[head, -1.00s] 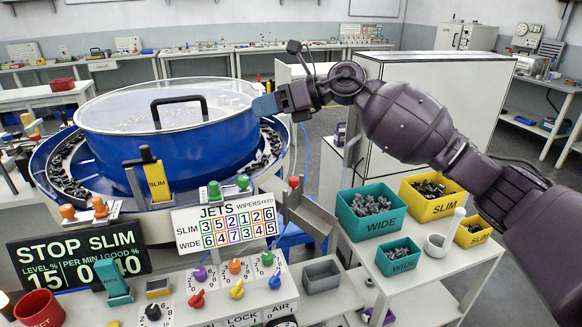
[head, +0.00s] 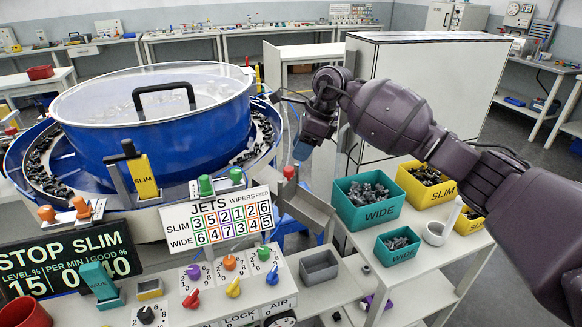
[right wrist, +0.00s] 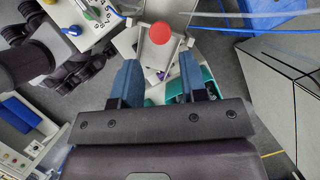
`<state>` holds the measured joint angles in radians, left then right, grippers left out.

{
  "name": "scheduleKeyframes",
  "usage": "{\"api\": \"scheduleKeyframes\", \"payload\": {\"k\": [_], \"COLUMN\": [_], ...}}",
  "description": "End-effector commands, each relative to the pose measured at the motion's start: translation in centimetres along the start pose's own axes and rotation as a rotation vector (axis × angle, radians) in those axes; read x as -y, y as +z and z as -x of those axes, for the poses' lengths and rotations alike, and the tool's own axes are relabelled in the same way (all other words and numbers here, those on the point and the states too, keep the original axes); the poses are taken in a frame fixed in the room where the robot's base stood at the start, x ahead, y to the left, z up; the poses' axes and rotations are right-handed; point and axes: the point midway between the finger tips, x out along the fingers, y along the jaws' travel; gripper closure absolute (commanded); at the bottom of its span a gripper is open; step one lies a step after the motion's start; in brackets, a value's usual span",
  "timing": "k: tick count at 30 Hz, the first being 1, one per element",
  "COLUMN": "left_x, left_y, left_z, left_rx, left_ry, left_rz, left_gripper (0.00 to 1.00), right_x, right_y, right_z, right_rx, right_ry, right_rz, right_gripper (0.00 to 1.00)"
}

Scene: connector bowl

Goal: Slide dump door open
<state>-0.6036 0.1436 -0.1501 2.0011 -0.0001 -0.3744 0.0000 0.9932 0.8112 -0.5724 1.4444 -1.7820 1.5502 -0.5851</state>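A red knob (head: 289,172) stands on the grey chute (head: 308,205), beside the blue bowl (head: 175,125); I take it to be the dump door's handle. My right gripper (head: 301,151) points down just above and slightly right of the knob in the head view. In the right wrist view, its two blue fingers (right wrist: 160,75) are apart with nothing between them. The red knob (right wrist: 160,32) shows beyond the fingertips, in line with the gap. The gripper does not touch the knob there. My left gripper is not in view.
Teal and yellow bins of connectors, including a large teal WIDE bin (head: 367,200), stand right of the chute. A sign board (head: 220,219) and control panel (head: 236,275) lie left and in front. A grey empty bin (head: 319,266) sits below the chute.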

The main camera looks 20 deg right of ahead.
Motion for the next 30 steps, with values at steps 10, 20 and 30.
{"api": "scheduleKeyframes", "payload": {"k": [10, 20, 30], "left_x": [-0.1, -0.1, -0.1], "left_y": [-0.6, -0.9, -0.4], "left_z": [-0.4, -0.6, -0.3], "left_rx": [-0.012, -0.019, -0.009], "left_ry": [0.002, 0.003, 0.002], "left_rz": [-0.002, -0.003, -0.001], "left_gripper": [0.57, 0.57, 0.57], "right_x": [0.0, 0.0, 0.0], "right_y": [0.1, 0.0, 0.0], "right_z": [-5.3, -6.4, -6.4], "right_rx": [0.002, 0.001, 0.001], "right_ry": [0.001, -0.001, -0.001], "right_rz": [0.0, 0.0, 0.0], "right_gripper": [0.6, 0.6, 0.88]}}
